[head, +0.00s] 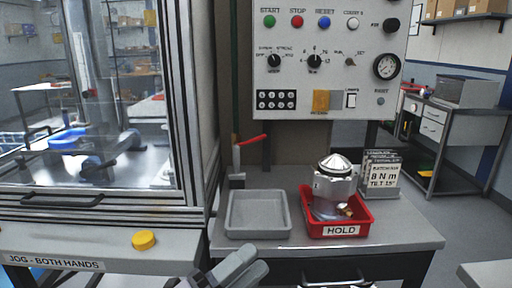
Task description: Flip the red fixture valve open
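The red fixture valve lever (252,140) is mounted on a grey upright fitting (237,165) behind the left back of the bench, below the control panel. The lever slants slightly up to the right, across the pipe. My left gripper (252,262) is at the bottom middle, in front of the bench's front edge, well below and apart from the lever. Its two grey fingers lie close together, and I cannot tell whether there is a gap. Nothing shows between them. My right gripper is not in view.
A grey tray (231,234) sits empty on the bench below the lever. Right of it, a red HOLD bin (342,231) holds a metal housing (336,185). A torque sign (383,172) stands behind. A glass-fronted machine (200,110) bounds the left; the control panel (335,88) overhangs the bench.

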